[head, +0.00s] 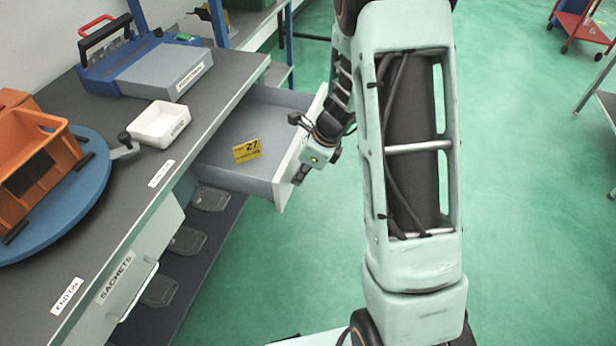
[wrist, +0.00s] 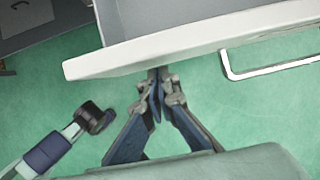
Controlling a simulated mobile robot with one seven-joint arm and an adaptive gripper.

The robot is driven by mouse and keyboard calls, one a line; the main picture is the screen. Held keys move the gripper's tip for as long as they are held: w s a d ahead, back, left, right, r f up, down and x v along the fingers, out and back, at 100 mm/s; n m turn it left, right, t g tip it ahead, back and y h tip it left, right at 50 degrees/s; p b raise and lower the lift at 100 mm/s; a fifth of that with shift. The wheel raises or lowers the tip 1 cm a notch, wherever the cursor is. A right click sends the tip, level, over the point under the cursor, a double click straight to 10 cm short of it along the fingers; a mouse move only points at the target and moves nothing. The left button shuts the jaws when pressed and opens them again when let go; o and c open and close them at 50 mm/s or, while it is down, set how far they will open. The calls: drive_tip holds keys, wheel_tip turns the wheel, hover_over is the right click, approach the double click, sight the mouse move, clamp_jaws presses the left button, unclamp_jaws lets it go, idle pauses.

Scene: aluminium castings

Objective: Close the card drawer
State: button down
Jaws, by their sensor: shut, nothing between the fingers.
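The card drawer (head: 232,172) is pulled out from under the grey bench, with a yellow card marked 27 (head: 247,151) lying inside. Its pale front panel (head: 298,150) faces the open floor. In the wrist view the drawer front (wrist: 190,40) runs across the upper part, with a white bar handle (wrist: 270,66) at the right. My gripper (head: 299,177) is at the outer side of the drawer front. In the wrist view its fingertips (wrist: 160,76) are together and empty, at the lower edge of the front. I cannot tell whether they touch it.
The bench (head: 140,187) carries a blue machine (head: 150,65), a white tray (head: 159,124) and orange bins (head: 30,155) on a blue turntable. A sachets drawer (head: 128,275) is below. Green floor (head: 530,200) to the right is clear. A red cart (head: 580,28) stands far off.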

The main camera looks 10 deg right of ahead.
drive_tip(key=shift+a, duration=0.1)
idle(0.3)
drive_tip(key=shift+w+a+r+p, duration=0.15)
drive_tip(key=shift+w+a+p, duration=0.2)
drive_tip(key=shift+a, duration=0.2)
drive_tip(key=w+a+p, duration=0.3)
drive_tip(key=w+a, duration=0.1)
drive_tip(key=a, duration=0.2)
drive_tip(key=w+a+p, duration=0.3)
drive_tip(key=w+a, duration=0.1)
drive_tip(key=a, duration=0.3)
drive_tip(key=w+a+p, duration=0.3)
drive_tip(key=a, duration=0.4)
drive_tip(key=shift+w+a, duration=0.15)
drive_tip(key=shift+w, duration=0.25)
drive_tip(key=shift+w+a, duration=0.1)
drive_tip(key=shift+a, duration=0.15)
drive_tip(key=shift+d, duration=0.35)
drive_tip(key=d, duration=0.1)
drive_tip(key=s+d, duration=0.1)
drive_tip(key=shift+s+d, duration=0.25)
drive_tip(key=shift+d, duration=0.05)
drive_tip(key=v, duration=1)
drive_tip(key=shift+s+d, duration=0.35)
drive_tip(key=shift+d, duration=0.05)
